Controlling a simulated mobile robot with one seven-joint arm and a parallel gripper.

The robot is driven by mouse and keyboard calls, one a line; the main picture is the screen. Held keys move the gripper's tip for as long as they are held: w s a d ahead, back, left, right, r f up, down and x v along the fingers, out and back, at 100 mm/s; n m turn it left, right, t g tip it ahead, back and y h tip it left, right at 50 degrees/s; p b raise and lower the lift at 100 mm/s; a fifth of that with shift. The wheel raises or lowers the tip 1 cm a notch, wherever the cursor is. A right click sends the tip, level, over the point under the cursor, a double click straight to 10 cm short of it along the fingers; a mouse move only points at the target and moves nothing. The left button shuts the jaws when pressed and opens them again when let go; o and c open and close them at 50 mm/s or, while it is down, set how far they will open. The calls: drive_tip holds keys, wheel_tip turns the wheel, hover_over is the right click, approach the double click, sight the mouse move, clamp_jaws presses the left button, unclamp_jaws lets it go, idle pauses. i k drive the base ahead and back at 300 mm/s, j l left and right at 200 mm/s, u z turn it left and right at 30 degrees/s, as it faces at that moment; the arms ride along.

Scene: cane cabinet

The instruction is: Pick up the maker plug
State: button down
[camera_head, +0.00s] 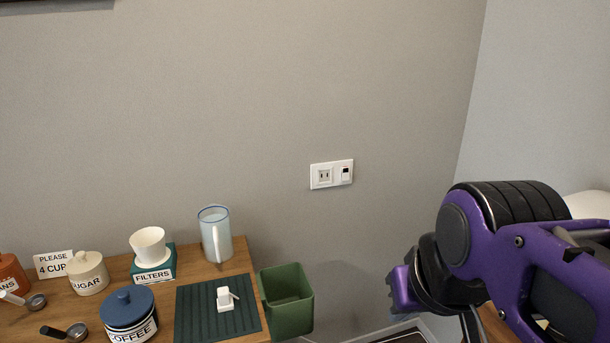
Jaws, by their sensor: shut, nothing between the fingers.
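The maker plug (225,299) is a small white block with a short thin piece sticking out at its upper right. It rests on a dark green ribbed mat (190,321) near the right end of the wooden counter. My gripper (397,289) shows as a small purple end beyond the black wrist, at the lower right. It is shut and empty, well to the right of the plug and apart from it. The fingers are seen poorly from behind, and my purple and black arm hides part of that corner.
A green bin (290,312) stands just right of the mat. A clear pitcher (215,234) and a white dripper (150,247) on the filters box (155,277) stand behind. The coffee jar (130,312) is to the left. A wall outlet (331,174) is above.

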sight(225, 302)
drive_tip(key=j+u, duration=0.1)
drive_tip(key=u, duration=0.85)
